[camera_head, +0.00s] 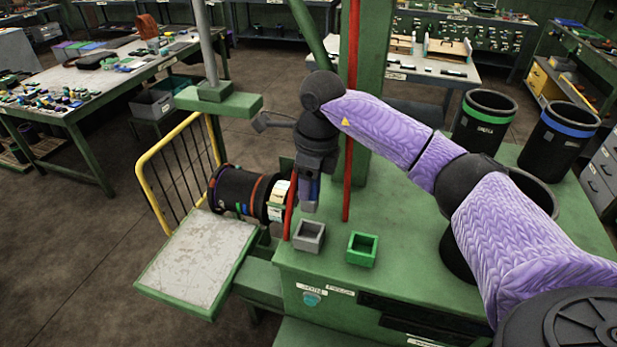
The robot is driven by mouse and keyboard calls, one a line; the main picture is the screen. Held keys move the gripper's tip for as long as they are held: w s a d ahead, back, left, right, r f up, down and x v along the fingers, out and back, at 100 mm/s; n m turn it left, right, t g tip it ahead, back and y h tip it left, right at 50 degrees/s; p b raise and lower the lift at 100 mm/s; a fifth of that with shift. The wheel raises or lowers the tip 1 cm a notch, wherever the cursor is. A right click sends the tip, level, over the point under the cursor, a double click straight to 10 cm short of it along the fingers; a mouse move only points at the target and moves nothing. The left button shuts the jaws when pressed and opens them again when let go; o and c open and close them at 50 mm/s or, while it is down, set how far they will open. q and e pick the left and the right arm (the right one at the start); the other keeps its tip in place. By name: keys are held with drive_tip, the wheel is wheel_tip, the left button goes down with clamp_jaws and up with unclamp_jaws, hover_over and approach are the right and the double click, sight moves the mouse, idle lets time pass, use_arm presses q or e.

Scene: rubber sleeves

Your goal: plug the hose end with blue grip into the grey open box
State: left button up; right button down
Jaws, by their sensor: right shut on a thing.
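The grey open box (308,237) stands on the green machine top near its left front corner, its opening facing up. My right gripper (309,205) points down just behind and above the grey box. It is shut on the hose end with blue grip (313,188), of which only a small blue part shows between the fingers. The hose end appears apart from the box; its exact height above it is hard to tell. My left gripper is not in view.
A green open box (362,249) stands right of the grey one. A red hose (349,150) hangs by the green post. A dark drum (238,190) lies at left, by a pale plate (195,262). Black bins (485,125) stand at right.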

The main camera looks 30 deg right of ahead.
drive_tip(key=b, duration=0.7)
hover_over(310, 236)
drive_tip(key=shift+s+a+f, duration=0.15)
drive_tip(key=shift+a+f, duration=0.05)
drive_tip(key=shift+f, duration=2.15)
drive_tip(key=shift+s+a+f, duration=0.1)
drive_tip(key=shift+a+f, duration=0.05)
drive_tip(key=shift+f, duration=2.2)
drive_tip(key=shift+c, duration=0.6)
unclamp_jaws()
